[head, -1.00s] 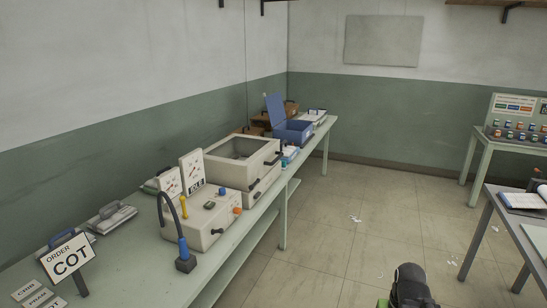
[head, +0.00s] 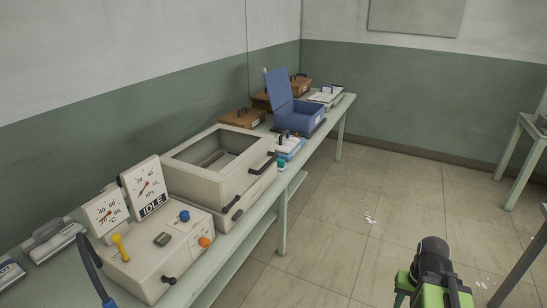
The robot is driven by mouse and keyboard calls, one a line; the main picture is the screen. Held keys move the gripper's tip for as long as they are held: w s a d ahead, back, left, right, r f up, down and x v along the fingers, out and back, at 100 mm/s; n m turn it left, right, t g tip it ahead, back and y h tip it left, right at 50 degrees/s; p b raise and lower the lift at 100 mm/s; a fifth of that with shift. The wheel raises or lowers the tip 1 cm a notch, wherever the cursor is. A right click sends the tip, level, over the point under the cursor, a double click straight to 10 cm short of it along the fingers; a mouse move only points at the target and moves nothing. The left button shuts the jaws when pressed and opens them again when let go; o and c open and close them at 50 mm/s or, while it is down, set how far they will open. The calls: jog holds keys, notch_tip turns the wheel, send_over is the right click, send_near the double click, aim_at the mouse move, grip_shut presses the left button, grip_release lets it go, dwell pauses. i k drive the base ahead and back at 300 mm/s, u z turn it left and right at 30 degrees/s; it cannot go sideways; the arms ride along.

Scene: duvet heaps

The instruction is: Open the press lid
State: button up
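The press appears to be the beige box (head: 205,188) on the long bench along the left wall. Its lid (head: 215,152) has a dark window and lies down over the body, seemingly shut. A black bar handle (head: 262,164) sits on the upper front right edge, with smaller black handles (head: 237,209) lower on the front. Beside it on the left stands a control unit (head: 160,248) with two dials, an IDLE sign (head: 152,205) and coloured knobs. My arm's black and green end (head: 432,270) shows at the bottom right, well apart from the press; its fingers are not distinguishable.
A blue box (head: 297,115) with its lid raised stands farther along the bench (head: 340,104), near brown cases (head: 243,117). A dark blue curved stalk (head: 92,270) rises at the lower left. Open floor (head: 330,220) lies right of the bench, with paper scraps. Another table (head: 525,165) stands at right.

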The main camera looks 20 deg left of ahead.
aim_at(210, 189)
jog(key=u, duration=1.85)
jog(key=k, duration=0.8)
jog(key=z, duration=0.05)
jog(key=i, duration=0.8)
jog(key=u, duration=0.1)
